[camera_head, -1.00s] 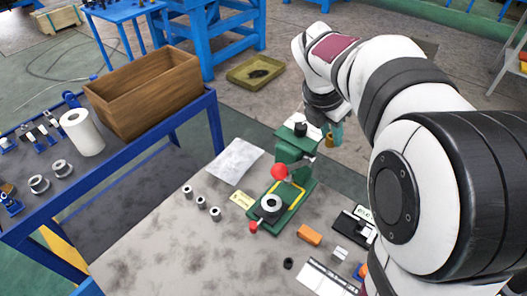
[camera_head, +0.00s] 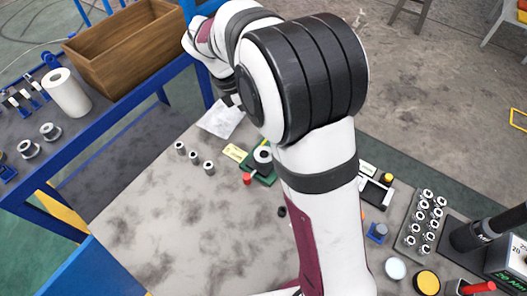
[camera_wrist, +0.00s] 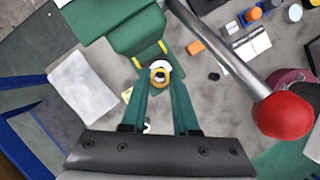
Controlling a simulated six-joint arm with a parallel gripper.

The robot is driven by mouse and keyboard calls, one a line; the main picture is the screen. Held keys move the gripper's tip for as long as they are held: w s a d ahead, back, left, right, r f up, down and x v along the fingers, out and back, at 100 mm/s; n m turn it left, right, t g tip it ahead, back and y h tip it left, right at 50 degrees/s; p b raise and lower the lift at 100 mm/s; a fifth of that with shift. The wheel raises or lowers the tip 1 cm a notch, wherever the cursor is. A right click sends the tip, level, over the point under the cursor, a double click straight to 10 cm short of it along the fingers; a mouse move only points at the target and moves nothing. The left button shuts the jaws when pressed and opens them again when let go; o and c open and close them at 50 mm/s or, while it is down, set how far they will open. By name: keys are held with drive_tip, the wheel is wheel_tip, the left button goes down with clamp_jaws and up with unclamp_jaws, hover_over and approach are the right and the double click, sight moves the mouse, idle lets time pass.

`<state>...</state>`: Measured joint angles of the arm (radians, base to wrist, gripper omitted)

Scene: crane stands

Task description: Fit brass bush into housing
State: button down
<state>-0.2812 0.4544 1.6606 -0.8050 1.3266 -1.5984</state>
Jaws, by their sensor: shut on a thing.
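In the head view, the housing (camera_head: 263,157), a grey cylinder with a pale top, stands on the green press base (camera_head: 262,178). My arm hides the rest of the press, my gripper and the bush there. I cannot tell how far the bush is from the housing.
Three grey cylinders (camera_head: 194,157) stand left of the press on the mottled table. A yellow label (camera_head: 235,152) and a white sheet (camera_head: 220,118) lie nearby. A tray of metal parts (camera_head: 424,222) is at right. The table's left front is clear.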

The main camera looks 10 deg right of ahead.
sight(262, 156)
drive_tip(key=shift+m+g, duration=0.3)
drive_tip(key=shift+m, duration=0.5)
drive_tip(key=f, duration=1.2)
drive_tip(key=shift+s+d+f, duration=0.1)
drive_tip(key=shift+s+f, duration=0.05)
drive_tip(key=shift+s, duration=0.15)
drive_tip(key=shift+f, duration=0.1)
drive_tip(key=c, duration=0.7)
unclamp_jaws()
drive_tip(key=v, duration=1.2)
